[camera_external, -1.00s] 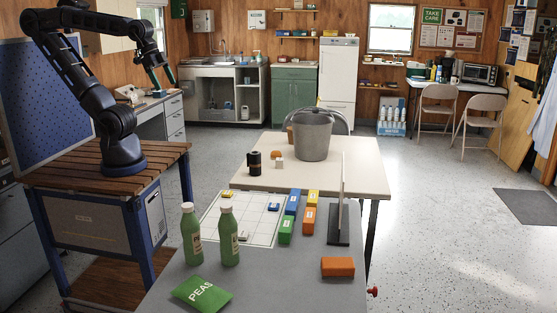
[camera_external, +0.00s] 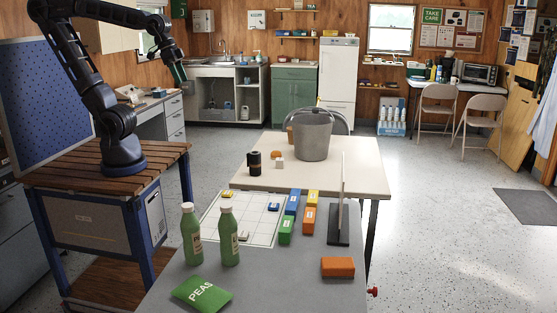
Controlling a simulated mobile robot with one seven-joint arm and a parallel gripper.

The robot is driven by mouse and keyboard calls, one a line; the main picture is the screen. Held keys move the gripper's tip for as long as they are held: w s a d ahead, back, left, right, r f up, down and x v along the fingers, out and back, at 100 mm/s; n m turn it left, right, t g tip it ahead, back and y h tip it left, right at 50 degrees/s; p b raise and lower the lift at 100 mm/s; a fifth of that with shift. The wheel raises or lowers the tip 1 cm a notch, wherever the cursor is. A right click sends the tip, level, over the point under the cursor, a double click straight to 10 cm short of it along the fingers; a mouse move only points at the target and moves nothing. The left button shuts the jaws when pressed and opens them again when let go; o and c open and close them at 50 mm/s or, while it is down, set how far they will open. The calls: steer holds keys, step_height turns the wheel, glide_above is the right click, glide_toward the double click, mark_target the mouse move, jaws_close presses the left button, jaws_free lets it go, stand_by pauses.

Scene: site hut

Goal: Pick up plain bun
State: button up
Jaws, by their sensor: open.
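A small orange-brown rounded thing (camera_external: 277,154), which looks like the plain bun, lies on the cream table (camera_external: 350,172), left of a grey lidded bucket (camera_external: 313,136). A small white block (camera_external: 279,163) is just in front of it. My gripper (camera_external: 181,74) is open and empty, high in the air at the upper left. It is well to the left of the bun and above it, touching nothing. Its fingers look small and dark green from here.
A black cylinder (camera_external: 254,162) stands left of the white block. The nearer grey table (camera_external: 290,280) holds two green bottles (camera_external: 228,236), a PEAS bag (camera_external: 202,293), several coloured boxes, a white grid sheet (camera_external: 227,207) and an upright thin panel (camera_external: 341,200).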

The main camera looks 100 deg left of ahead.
steer(key=w+a+f+n+g, duration=0.1)
steer(key=w+a+n, duration=0.2)
steer(key=w+a, duration=0.3)
steer(key=w+a+f+n, duration=0.1)
steer(key=w+a+n, duration=0.25)
steer(key=w, duration=0.55)
steer(key=n+g, duration=0.3)
steer(key=n, duration=0.9)
glide_above(276, 152)
steer(key=a, duration=0.2)
step_height(276, 152, down, 34)
steer(key=r, duration=0.1)
step_height(276, 152, down, 6)
steer(key=shift+r, duration=0.1)
steer(key=shift+s+d+f, duration=0.1)
steer(key=shift+f, duration=1.3)
steer(key=shift+s+d+f, duration=0.1)
steer(key=shift+f, duration=1.3)
steer(key=c, duration=1.1)
